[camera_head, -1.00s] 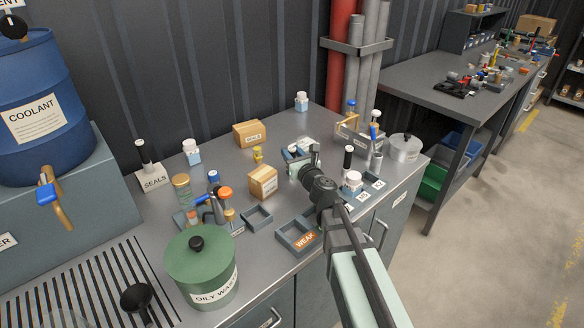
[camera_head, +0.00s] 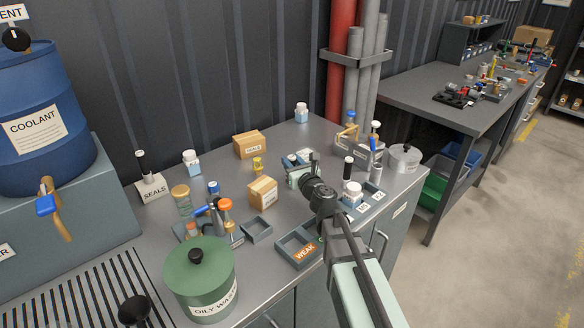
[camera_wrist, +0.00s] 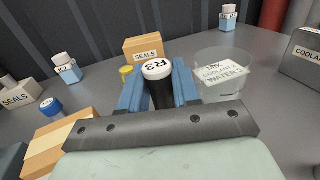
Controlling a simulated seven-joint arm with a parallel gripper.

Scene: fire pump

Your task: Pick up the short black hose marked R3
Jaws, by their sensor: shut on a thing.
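The short black hose marked R3 (camera_wrist: 160,92) stands between the two blue fingers of my gripper (camera_wrist: 158,88) in the wrist view. Its white end bears the R3 mark and faces the camera. The fingers are shut on its sides. In the head view my gripper (camera_head: 296,176) is over the middle of the bench, and the hose is hidden there by the gripper and arm. I cannot tell whether the hose's lower end touches the bench.
A clear cup (camera_wrist: 222,75) stands close right of the fingers. A SEALS box (camera_wrist: 143,48) is behind; another carton (camera_head: 262,191) is left of the gripper.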

